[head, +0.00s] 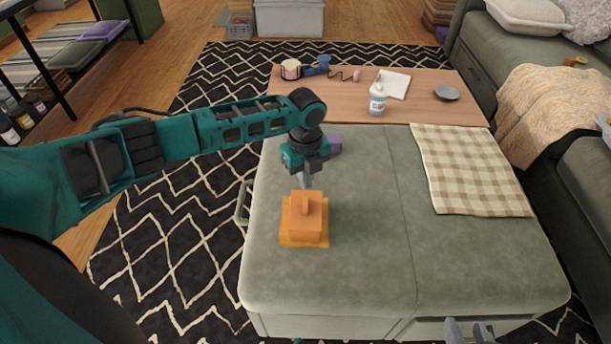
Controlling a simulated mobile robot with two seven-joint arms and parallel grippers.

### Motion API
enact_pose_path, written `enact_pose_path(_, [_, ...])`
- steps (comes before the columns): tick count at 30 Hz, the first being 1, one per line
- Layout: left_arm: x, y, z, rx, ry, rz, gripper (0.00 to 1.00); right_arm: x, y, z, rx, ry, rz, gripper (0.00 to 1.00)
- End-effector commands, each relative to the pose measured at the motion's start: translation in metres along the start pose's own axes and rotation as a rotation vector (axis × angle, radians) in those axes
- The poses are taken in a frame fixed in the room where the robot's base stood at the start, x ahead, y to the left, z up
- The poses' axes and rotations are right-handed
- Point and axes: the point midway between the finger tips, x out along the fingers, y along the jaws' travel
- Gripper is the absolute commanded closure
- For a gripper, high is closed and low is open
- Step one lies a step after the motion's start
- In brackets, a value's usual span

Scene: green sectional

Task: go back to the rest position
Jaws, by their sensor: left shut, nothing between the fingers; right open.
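My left arm reaches in from the left over the grey-green ottoman (365,270). My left gripper (306,184) points down, shut and empty, just behind an orange block with a raised grip on top (307,222). I cannot tell whether its fingertips touch the block. The block sits on a flat orange square (290,240) on the ottoman. My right gripper (470,332) shows only its finger ends at the bottom edge, right of centre. It is open, with nothing seen between the fingers.
A checked cloth (470,170) covers the ottoman's right side. Behind, a wooden table (430,108) holds a bottle (377,99) and a grey dish (447,92). Green sofas (480,60) stand at right.

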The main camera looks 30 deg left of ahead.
Motion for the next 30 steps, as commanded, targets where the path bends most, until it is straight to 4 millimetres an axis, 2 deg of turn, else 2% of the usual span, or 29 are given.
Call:
enact_pose_path(17, [0.001, -0.001, -0.004, -0.004, 0.003, -0.005, 1.0, -0.001, -0.002, -0.003, 0.01, 0.002, -0.001, 0.57])
enact_pose_path(20, [0.013, -0.004, -0.023, -0.034, 0.021, -0.039, 1.0, -0.001, -0.002, -0.003, 0.009, 0.002, -0.001, 0.57])
enact_pose_path(22, [0.026, -0.008, -0.046, -0.084, 0.045, -0.086, 1.0, -0.001, -0.002, -0.003, 0.009, 0.002, -0.001, 0.57])
enact_pose_path(27, [0.054, -0.018, -0.121, -0.306, 0.158, -0.259, 1.0, -0.001, -0.002, -0.003, 0.009, 0.002, -0.001, 0.57])
enact_pose_path(30, [0.059, -0.02, -0.157, -0.475, 0.242, -0.362, 1.0, -0.001, -0.002, -0.003, 0.009, 0.002, -0.001, 0.57])
